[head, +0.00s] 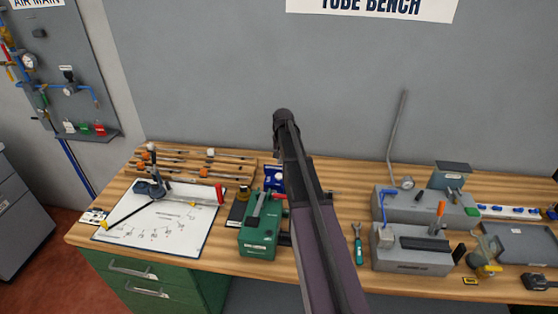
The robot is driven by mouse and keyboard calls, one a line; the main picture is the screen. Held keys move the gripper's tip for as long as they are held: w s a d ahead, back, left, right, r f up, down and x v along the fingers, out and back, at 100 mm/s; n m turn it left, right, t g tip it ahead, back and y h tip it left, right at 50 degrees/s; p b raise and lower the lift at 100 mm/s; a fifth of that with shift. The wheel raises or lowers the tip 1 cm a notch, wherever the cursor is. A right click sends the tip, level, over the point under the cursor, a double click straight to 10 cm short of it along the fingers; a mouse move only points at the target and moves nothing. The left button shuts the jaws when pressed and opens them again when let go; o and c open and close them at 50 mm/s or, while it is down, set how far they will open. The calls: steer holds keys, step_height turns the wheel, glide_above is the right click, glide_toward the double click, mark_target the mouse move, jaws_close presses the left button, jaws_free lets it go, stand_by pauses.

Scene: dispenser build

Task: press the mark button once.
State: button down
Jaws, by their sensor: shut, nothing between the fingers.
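I cannot make out a button labelled as the mark button in the head view. A small green button-like part (472,211) sits at the right end of the rear grey block on the bench. A green machine (258,240) with a grey lever stands near the middle of the bench. My arm rises through the middle of the view and hides part of the bench behind it. My gripper's fingers do not show.
The wooden bench (220,258) is crowded. A white board (150,236) with printed marks lies at left, with copper-coloured rods (180,165) behind. Grey fixture blocks (412,262) and a grey tray (520,243) stand at right. A teal-handled wrench (357,245) lies between.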

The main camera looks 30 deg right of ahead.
steer(key=shift+s+d+r+p, duration=0.1)
steer(key=shift+r+p, duration=2.55)
steer(key=shift+r, duration=0.3)
